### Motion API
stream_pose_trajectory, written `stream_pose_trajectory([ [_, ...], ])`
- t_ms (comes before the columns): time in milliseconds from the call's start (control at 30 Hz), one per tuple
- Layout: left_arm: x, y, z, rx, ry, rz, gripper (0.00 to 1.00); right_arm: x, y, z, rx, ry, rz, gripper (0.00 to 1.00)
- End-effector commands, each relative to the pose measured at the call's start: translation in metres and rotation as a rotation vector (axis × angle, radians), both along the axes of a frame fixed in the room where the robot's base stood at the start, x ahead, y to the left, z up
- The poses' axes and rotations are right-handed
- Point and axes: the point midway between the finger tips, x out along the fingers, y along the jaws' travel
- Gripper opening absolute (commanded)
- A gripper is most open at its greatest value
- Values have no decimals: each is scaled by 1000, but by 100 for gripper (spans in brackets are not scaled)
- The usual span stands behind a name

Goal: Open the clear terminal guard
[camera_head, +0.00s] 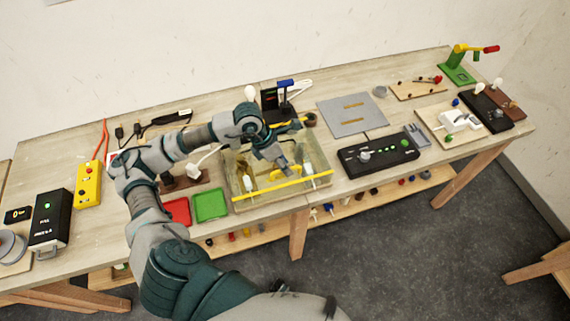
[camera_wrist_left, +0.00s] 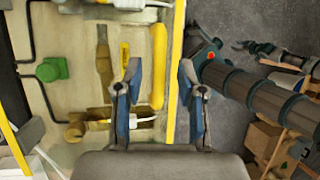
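The clear terminal guard (camera_head: 237,181) is a see-through box-like cover with yellow edging on the workbench. It looks closed over the wiring board, though its clear panels are hard to make out. A yellow handle (camera_wrist_left: 158,65) sits near its front edge. My left gripper (camera_head: 284,166) reaches down over the guard from the left. In the left wrist view its two blue-padded fingers (camera_wrist_left: 161,85) are apart, with the handle and yellow edge appearing between them. I cannot tell whether they touch the handle. My right gripper is not in view.
Red (camera_head: 177,211) and green (camera_head: 210,205) trays lie left of the guard. A black switch panel (camera_head: 378,155) stands to its right, and a blue-topped black stand (camera_head: 280,95) behind. In the wrist view, a green knob (camera_wrist_left: 49,70) and cables show on the board.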

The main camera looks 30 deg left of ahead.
Motion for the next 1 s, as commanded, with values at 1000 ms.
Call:
stream_pose_trajectory([
  [1000, 4, -2, 5, -29, 19, 4, 0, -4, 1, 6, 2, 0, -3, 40],
])
